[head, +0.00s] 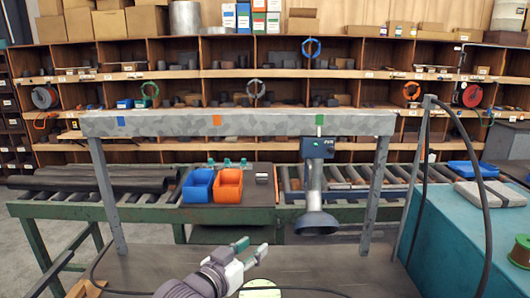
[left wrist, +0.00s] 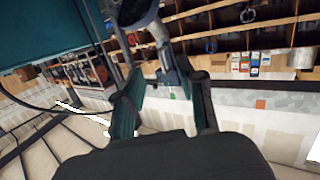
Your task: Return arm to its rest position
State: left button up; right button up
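My left gripper (head: 254,247) is low in the head view, in front of the frame and left of the hanging pipe. In the left wrist view the same gripper (left wrist: 165,80) has its two fingers spread apart, with nothing held between them. A grey pipe (head: 314,183) with a wide blue-grey flange (head: 316,222) at its lower end hangs upright from a blue box (head: 318,148) under the beam. The gripper is clear of it. The left wrist view shows the pipe (left wrist: 163,45) upside down, beyond the fingers. My right gripper is not in view.
A grey beam (head: 240,124) on legs spans the middle. A teal bench (head: 470,235) stands at the right with a black cable (head: 486,200). Shelves line the back.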

pick_arm(q)
jog(key=s+a+f+n+g+y, duration=0.15)
jog(key=s+a+f, duration=0.25)
jog(key=s+f, duration=0.4)
jog(key=s+a+f+n+g+y, duration=0.1)
jog(key=s+a+f+g+y, duration=0.2)
jog(key=s+a+f, duration=0.5)
jog(key=s+a+f+n+g+y, duration=0.1)
jog(key=s+a+f+g+y, duration=0.2)
jog(key=s, duration=0.6)
jog(key=s+a+f+g+y, duration=0.1)
jog(key=s+a+f+g, duration=0.2)
jog(key=s+f, duration=0.45)
notch_tip(320, 180, down, 26)
jog(key=s+g+b, duration=0.1)
jog(key=s+b, duration=0.2)
jog(key=s+a+f+g+b, duration=0.1)
jog(key=s+a+f, duration=0.1)
jog(key=s+f, duration=1.4)
notch_tip(320, 180, down, 4)
jog(key=shift+s+a+r+b, duration=0.25)
jog(key=shift+b, duration=0.05)
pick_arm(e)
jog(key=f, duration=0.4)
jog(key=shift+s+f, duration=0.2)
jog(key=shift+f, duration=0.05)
